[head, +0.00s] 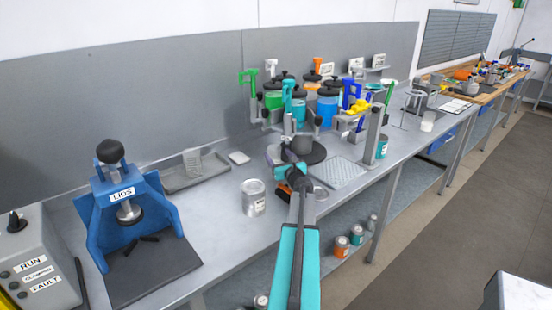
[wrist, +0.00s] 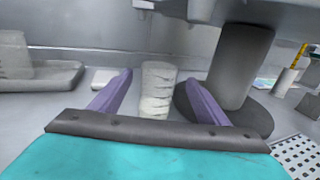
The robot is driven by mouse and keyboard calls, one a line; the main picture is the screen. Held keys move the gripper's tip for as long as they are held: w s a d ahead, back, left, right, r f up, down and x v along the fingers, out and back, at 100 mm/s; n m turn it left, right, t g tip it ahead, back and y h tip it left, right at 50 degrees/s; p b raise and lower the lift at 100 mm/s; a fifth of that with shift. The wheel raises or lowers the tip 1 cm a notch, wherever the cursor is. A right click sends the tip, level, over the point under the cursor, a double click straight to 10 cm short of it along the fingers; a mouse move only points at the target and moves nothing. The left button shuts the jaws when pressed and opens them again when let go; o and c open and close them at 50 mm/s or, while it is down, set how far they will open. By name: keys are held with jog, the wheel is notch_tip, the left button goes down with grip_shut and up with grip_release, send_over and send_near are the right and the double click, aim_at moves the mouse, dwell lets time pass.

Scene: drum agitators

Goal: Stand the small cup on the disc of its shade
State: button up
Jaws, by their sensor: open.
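My gripper (wrist: 159,78) is open, with its two purple fingers spread in the wrist view. A pale, ribbed upright cylinder (wrist: 157,92) stands on the bench beyond and between the fingers, with no finger seen to touch it. It may be the small cup, but I cannot tell for sure. A dark round disc (wrist: 264,120) lies just right of it under a thick grey column (wrist: 240,65). In the head view my arm hides the cylinder, and the dark disc (head: 316,156) shows behind my gripper. No other disc of a clear shade stands out.
A grey metal can (head: 253,198) stands left of my arm. A grey tray (head: 180,186) and a blue lid press (head: 165,205) are farther left. A perforated plate (head: 341,172) lies to the right. Lidded jars (head: 328,106) and coloured stands crowd behind.

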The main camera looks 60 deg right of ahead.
jog(key=shift+p+x, duration=0.3)
jog(key=shift+x, duration=1.05)
jog(key=c, duration=1.2)
jog(key=shift+r, duration=0.25)
jog(key=shift+c, duration=0.2)
jog(key=s+a+r+b, duration=0.1)
jog(key=s+a+b, duration=0.1)
jog(key=s, duration=0.6)
jog(key=s+a+r+b, duration=0.2)
jog(key=s+a+b, duration=0.1)
jog(key=s, duration=0.6)
jog(key=shift+a, duration=0.35)
dwell(0.5)
